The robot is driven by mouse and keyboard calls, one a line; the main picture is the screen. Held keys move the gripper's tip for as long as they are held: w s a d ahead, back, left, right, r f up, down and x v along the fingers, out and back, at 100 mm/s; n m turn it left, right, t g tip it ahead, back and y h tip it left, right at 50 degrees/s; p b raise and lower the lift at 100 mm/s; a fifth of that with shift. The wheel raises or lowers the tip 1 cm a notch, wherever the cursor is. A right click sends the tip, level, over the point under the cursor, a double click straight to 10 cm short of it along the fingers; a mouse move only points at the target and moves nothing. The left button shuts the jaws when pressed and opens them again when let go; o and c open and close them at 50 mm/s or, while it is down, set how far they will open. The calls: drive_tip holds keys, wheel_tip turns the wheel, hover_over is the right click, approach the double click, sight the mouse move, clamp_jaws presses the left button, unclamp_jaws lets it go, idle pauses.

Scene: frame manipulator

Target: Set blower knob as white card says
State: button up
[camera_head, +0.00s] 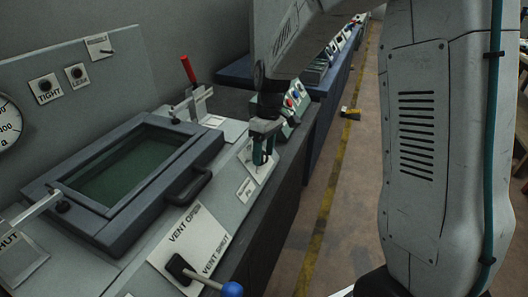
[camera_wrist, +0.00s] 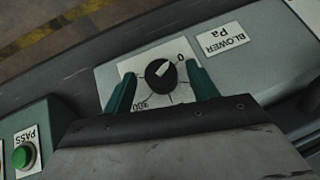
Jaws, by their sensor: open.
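The blower knob (camera_wrist: 161,74) is round and black with a white pointer mark, on a white dial plate (camera_wrist: 128,67). In the wrist view its mark points up and right, roughly toward the 0; other numbers on the dial are partly covered. My gripper (camera_wrist: 162,88) is open, its teal fingers on either side of the knob; I cannot tell whether they touch it. In the head view my gripper (camera_head: 263,152) is over the same plate and hides the knob. The BLOWER Pa label (camera_wrist: 225,39) is beside the dial. I cannot make out a card giving a setting.
A framed dark window (camera_head: 137,167) with a black handle (camera_head: 188,188) lies left of my gripper. The blue-knobbed vent lever (camera_head: 230,290) is in front. A red-handled clamp (camera_head: 188,70) stands behind. A green PASS button (camera_wrist: 23,157) is near the dial. Open floor lies right.

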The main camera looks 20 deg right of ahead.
drive_tip(key=shift+f, duration=0.25)
drive_tip(key=c, duration=1)
